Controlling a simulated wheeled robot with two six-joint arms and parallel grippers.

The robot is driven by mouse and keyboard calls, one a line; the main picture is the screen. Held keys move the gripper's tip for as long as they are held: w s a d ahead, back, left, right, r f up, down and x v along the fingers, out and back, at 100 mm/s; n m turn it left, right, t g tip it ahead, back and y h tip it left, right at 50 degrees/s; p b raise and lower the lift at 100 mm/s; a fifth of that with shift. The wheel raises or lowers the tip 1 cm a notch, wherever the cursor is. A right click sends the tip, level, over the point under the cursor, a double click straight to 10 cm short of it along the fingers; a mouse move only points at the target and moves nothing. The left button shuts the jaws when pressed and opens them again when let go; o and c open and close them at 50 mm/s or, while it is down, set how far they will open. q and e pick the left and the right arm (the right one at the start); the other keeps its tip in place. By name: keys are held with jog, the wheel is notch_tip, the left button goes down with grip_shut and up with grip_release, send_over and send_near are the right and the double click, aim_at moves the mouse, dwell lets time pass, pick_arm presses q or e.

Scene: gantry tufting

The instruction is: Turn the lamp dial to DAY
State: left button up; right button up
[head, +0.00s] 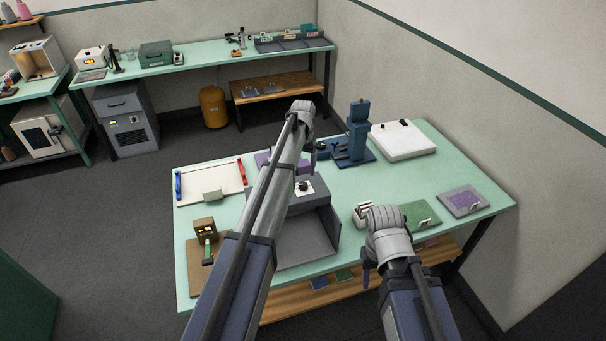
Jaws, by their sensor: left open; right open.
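The lamp dial (304,187) is a small black knob on a white plate, on top of the grey lamp booth (325,241). Its markings are too small to read, so its setting cannot be told. My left arm crosses in front of the booth and hides part of it. My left gripper (310,152) is open beyond the dial, its fingers mostly hidden behind its own wrist. My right gripper (370,268) is open and empty, low over the table's front part, right of the booth; its wrist hides much of it.
A back bench (213,60) stands along the wall.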

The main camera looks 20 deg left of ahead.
aim_at(303, 184)
pick_arm(q)
jog(key=shift+f+b, duration=4)
jog(key=shift+r, duration=0.1)
grip_shut()
